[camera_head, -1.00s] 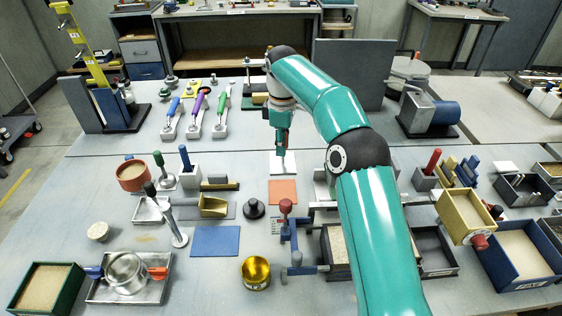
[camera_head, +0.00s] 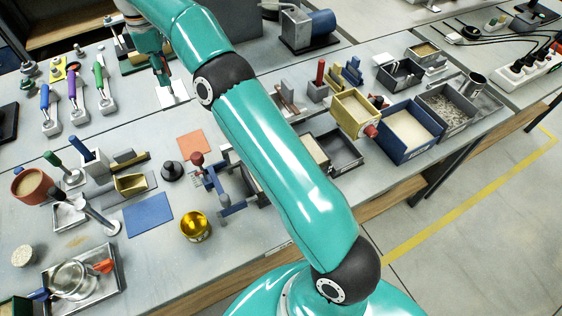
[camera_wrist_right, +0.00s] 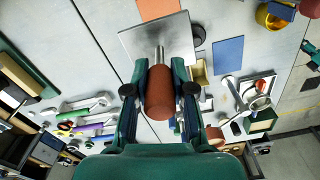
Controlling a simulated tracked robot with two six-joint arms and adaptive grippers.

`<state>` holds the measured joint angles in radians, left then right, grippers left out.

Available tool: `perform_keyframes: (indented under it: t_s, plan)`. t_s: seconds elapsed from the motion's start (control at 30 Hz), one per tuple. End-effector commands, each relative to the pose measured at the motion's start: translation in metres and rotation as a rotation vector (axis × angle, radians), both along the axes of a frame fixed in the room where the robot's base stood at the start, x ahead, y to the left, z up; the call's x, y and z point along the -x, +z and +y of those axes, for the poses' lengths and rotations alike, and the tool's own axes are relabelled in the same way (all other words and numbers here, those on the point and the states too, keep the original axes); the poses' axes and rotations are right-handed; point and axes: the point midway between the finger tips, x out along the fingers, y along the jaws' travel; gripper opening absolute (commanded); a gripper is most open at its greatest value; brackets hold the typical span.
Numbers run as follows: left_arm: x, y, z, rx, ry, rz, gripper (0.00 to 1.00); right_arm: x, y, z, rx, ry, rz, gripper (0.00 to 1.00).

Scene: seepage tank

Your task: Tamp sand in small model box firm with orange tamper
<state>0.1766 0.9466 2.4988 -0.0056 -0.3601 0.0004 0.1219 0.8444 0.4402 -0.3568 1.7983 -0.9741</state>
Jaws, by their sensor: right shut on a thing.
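My right gripper (camera_head: 163,76) is shut on the tamper's red-brown handle, which shows between the fingers in the right wrist view (camera_wrist_right: 160,92). The tamper's short metal rod leads to a flat square plate (camera_wrist_right: 135,38). In the head view the pale plate (camera_head: 173,96) is at the far middle of the table, beyond the orange mat. A sand-filled box (camera_head: 311,149) stands right of the blue clamp frame, partly hidden by my right arm. I cannot tell for sure that this is the small model box. My left gripper is not in view.
A yellow sand box (camera_head: 347,113) and a blue sand box (camera_head: 434,126) stand to the right. The blue clamp frame (camera_head: 222,197), a gold cup (camera_head: 195,226) and a black knob (camera_head: 172,172) are near the middle. The orange mat (camera_head: 194,145) and blue mat (camera_head: 148,214) lie clear.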

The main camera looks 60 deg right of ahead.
Motion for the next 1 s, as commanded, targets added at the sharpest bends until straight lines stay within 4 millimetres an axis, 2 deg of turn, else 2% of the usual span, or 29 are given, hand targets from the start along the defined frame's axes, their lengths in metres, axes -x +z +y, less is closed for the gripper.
perform_keyframes:
  t_s: [0.47,0.63,0.87,1.0]
  plan:
    - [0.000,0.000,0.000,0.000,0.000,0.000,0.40,0.000,0.001,0.000,0.001,-0.001,-0.002,0.00]
    - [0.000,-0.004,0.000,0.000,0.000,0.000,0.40,0.007,0.001,-0.005,0.003,-0.002,-0.001,0.00]
    - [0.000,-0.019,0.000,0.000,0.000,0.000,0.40,0.038,0.000,-0.019,0.009,-0.002,0.000,0.00]
    - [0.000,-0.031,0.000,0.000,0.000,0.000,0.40,0.071,-0.005,-0.026,0.012,-0.002,0.000,0.00]
